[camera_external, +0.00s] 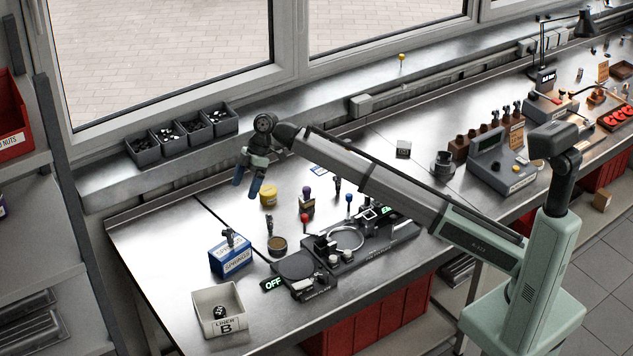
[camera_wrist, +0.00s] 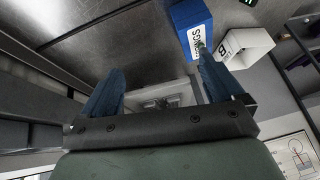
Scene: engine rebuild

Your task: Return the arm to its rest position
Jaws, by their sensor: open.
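My gripper (camera_external: 248,183) hangs at the end of my outstretched arm, above the left part of the metal bench (camera_external: 165,230). Its two blue fingers point down and are apart, with nothing between them. In the wrist view the open fingers of my gripper (camera_wrist: 155,90) frame the bench edge and a pale shape beyond it that I cannot make out. My arm reaches left across the bench from its green base at the lower right.
A blue springs box (camera_external: 231,256) and a white liner bin (camera_external: 218,310) stand below my gripper. A yellow tin (camera_external: 268,195) is close on its right. Black fixtures (camera_external: 345,240) lie under my arm. Small grey bins (camera_external: 182,136) line the sill. The bench's left end is clear.

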